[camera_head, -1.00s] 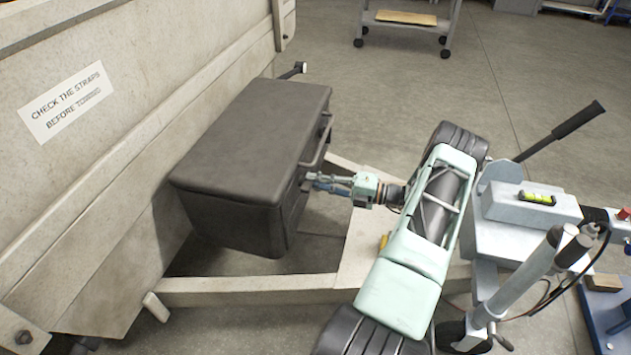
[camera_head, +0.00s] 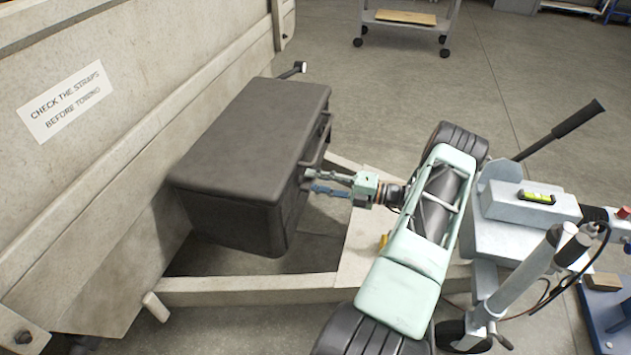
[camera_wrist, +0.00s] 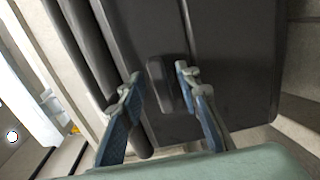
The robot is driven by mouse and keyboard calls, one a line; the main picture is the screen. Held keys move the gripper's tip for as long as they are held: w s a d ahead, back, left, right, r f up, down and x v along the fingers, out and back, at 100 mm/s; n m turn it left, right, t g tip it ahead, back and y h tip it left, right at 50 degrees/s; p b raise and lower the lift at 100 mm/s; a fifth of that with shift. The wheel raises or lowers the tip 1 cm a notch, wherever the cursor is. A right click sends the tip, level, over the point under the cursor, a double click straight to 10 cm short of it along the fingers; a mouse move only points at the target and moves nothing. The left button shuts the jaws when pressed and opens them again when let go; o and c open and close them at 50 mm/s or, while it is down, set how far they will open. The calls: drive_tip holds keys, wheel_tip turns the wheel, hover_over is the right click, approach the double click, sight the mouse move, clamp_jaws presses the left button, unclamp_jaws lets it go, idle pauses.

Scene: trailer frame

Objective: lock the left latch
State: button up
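A dark toolbox (camera_head: 235,140) with a closed lid sits on the trailer frame against the pale trailer wall. In the wrist view, a small dark latch (camera_wrist: 160,84) shows on the box front, between my fingers. In the head view my fingers hide this latch. My gripper (camera_head: 311,182) is at the front face of the box, near its lower end in the picture. In the wrist view my gripper (camera_wrist: 158,73) is open, with one finger on each side of the latch and gaps to it. Whether the latch is locked cannot be told.
A carry handle (camera_head: 321,138) juts from the box front, beyond my gripper. The trailer's beam (camera_head: 250,290) runs below the box. A grey jack assembly with a lever (camera_head: 565,130) stands at the right. A wheeled cart (camera_head: 405,20) stands far back on open floor.

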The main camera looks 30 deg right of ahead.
drive_tip(key=v, duration=1.2)
idle(0.3)
